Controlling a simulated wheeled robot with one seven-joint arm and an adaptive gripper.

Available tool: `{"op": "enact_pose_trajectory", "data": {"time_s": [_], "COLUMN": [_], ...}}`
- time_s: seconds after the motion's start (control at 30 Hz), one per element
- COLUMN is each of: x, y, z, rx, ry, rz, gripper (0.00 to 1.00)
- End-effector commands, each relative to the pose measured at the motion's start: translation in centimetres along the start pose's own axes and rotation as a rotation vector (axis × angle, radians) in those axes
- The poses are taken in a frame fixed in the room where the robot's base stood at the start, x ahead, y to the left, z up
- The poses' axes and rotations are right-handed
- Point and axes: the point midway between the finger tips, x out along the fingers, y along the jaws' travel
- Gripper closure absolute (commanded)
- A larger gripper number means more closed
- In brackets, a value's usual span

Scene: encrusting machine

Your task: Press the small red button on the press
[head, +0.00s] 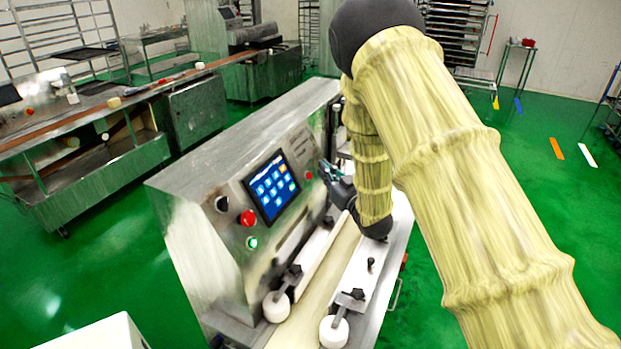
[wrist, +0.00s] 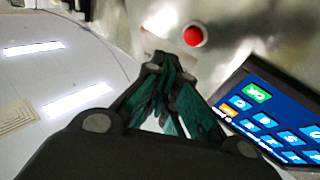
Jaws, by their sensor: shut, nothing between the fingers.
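The press (head: 200,210) is a metal machine with a sloped control panel in the middle of the head view. The small red button (head: 308,175) sits on the panel to the right of the touch screen; it also shows in the wrist view (wrist: 193,36), round and bright red at the top. My gripper (head: 325,169) is shut and empty, close in front of the panel just right of the button. In the wrist view its closed fingertips (wrist: 163,62) lie below and left of the button, with a gap in the picture. Whether they touch the panel is unclear.
A blue touch screen (head: 271,187) lies beside the button. A larger red knob (head: 247,218), a black knob (head: 221,203) and a green button (head: 252,243) are farther left. A conveyor with white rollers (head: 277,306) runs in front. Green floor (head: 100,270) is clear at left.

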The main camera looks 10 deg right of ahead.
Motion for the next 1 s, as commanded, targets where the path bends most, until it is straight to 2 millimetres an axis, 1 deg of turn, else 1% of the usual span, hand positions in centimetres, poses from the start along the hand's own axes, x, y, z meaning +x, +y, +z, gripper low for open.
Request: {"op": "enact_pose_trajectory", "data": {"time_s": [0.03,0.3,1.0], "x": [0.24,1.03,1.05], "y": [-0.26,-0.81,-0.84], "z": [0.5,0.86,0.84], "rx": [0.001,0.001,0.001], "ry": [0.0,-0.001,-0.001], "rz": [-0.001,-0.001,-0.001], "gripper": [1.0,1.0,1.0]}}
